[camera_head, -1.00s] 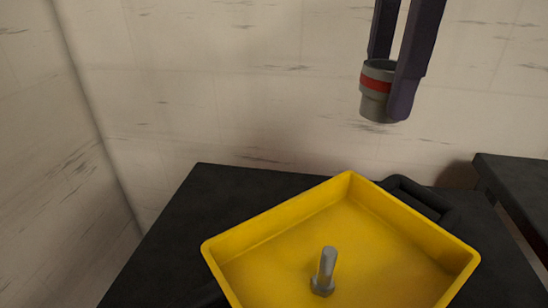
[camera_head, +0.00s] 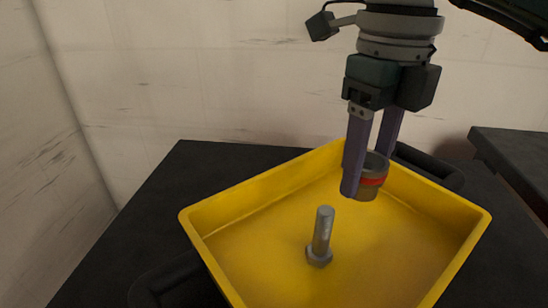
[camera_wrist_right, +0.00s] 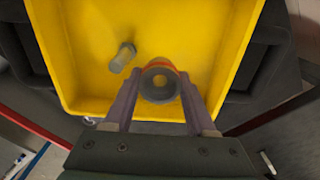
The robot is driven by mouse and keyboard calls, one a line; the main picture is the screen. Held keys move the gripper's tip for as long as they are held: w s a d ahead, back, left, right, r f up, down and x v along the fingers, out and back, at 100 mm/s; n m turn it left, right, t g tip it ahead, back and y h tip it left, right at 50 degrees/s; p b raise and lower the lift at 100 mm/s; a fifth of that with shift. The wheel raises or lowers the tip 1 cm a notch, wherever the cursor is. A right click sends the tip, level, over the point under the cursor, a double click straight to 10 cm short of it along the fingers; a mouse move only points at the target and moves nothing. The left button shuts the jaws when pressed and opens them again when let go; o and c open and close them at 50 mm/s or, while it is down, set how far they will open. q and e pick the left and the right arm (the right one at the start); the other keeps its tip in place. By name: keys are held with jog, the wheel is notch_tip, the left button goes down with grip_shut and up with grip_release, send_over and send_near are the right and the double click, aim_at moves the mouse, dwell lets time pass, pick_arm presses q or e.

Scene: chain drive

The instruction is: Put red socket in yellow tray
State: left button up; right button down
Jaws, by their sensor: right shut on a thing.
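The red socket (camera_head: 372,180) is a grey cylinder with a red band. My right gripper (camera_head: 365,180) is shut on it and holds it upright over the back part of the yellow tray (camera_head: 270,199). In the right wrist view the socket (camera_wrist_right: 159,82) sits between the two fingers of the right gripper (camera_wrist_right: 158,92), with the tray (camera_wrist_right: 82,60) behind it. I cannot tell how far above the tray floor the socket is. My left gripper is not in view.
A grey bolt (camera_head: 321,236) stands upright in the tray, left of the socket, and also shows in the right wrist view (camera_wrist_right: 123,57). The tray has black handles (camera_head: 430,168) and rests on a dark table (camera_head: 215,160). Another dark surface (camera_head: 510,150) is at the right.

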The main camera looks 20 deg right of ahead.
aim_at(349, 234)
notch_tip(349, 234, down, 8)
jog(key=shift+r+b, duration=0.15)
jog(key=shift+b, duration=0.2)
jog(key=c, duration=0.5)
grip_release()
notch_tip(349, 234, up, 12)
jog(key=shift+p, duration=0.45)
